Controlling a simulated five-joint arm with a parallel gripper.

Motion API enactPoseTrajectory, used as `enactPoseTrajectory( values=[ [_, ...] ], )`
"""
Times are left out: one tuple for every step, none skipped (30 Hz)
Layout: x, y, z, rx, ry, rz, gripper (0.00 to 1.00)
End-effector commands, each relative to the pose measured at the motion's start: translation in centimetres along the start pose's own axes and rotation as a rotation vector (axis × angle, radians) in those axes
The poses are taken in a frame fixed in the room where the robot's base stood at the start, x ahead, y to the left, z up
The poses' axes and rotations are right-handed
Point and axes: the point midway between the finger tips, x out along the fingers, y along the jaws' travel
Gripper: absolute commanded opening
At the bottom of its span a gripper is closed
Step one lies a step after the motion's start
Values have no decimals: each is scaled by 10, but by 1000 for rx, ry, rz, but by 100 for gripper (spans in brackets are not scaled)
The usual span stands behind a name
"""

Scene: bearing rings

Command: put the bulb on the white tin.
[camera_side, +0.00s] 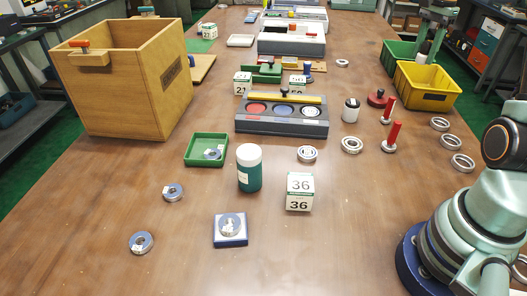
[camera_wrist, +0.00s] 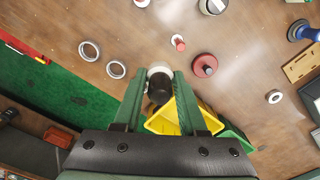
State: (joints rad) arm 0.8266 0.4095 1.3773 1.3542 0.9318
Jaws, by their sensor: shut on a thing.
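My gripper (camera_side: 426,44) is at the far right of the side view, raised above the bins. In the wrist view its two green fingers (camera_wrist: 160,76) are shut on the bulb (camera_wrist: 160,90), which shows a dark part and a white part. In the side view the bulb (camera_side: 421,58) shows small and pale under the fingers. The white tin (camera_side: 351,110) stands upright on the table, a white cylinder with a dark top, apart from my gripper. What looks like the same tin is at the top edge of the wrist view (camera_wrist: 212,6).
A yellow bin (camera_side: 428,86) and a green bin (camera_side: 394,52) lie below my gripper. Red-handled pegs (camera_side: 394,136), a red knobbed disc (camera_side: 377,98) and bearing rings (camera_side: 351,145) surround the tin. A grey block with coloured discs (camera_side: 282,126) is left of it.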

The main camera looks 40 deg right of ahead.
Motion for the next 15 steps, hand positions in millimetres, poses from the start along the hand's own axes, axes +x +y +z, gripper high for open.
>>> enactPoseTrajectory(
  values=[
    [-5, -20, 10, 5, 1, -1, 0],
    [-8, -29, 16, 14, 0, 0, 0],
    [-12, -41, 24, 26, 0, 0, 0],
    [-14, -50, 30, 34, 0, 0, 0],
    [-17, -58, 36, 43, 0, 0, 0],
    [-21, -68, 45, 54, 0, 0, 0],
    [-23, -75, 51, 62, 0, 0, 0],
    [-25, -82, 58, 70, 0, 1, 0],
    [-28, -89, 65, 80, 0, 0, 0],
    [-30, -94, 71, 87, 0, 1, 0],
    [-32, -99, 76, 93, 0, 0, 0],
    [-33, -104, 82, 100, 0, 0, 0],
    [-35, -107, 86, 106, 0, 0, 0],
    [-36, -110, 90, 110, 0, 0, 0],
    [-37, -113, 94, 115, 0, 0, 0]
  ],
)
